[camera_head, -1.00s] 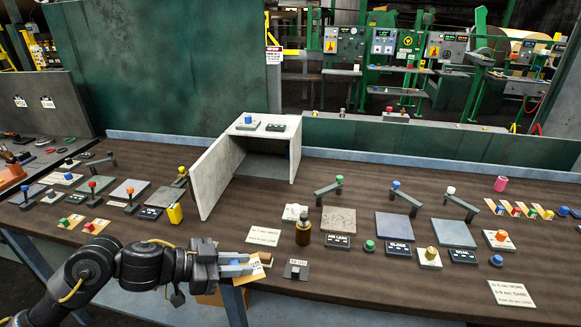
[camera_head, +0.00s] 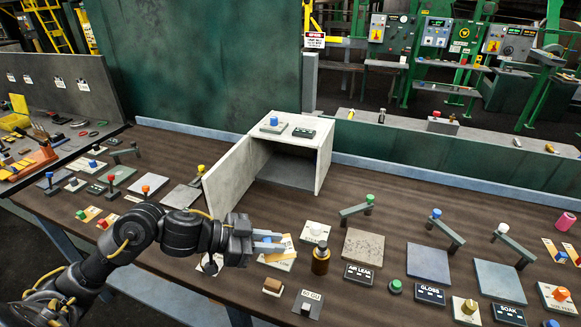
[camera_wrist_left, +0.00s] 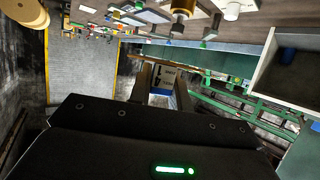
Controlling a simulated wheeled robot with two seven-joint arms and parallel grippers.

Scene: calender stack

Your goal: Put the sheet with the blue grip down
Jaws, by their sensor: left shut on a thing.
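My left gripper (camera_head: 270,243) is over the front half of the bench, left of the brown bottle (camera_head: 320,258). It is shut on the blue grip of a sheet. The cream and orange sheet (camera_head: 285,244) sticks out past the fingertips, over a pale card on the bench. In the left wrist view, the blue grip (camera_wrist_left: 161,100) shows between the fingers, with a pale printed face beyond it. The fingers cover most of the grip in the head view. I cannot tell whether the sheet touches what is below. My right gripper is not in view.
An open grey box (camera_head: 290,150) stands behind the gripper, its door swung left. A small brown block (camera_head: 272,286) and a dark labelled stand (camera_head: 308,302) are in front. Plates, levers and knobs fill the right side. Sheets with red grips (camera_head: 107,221) lie at left.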

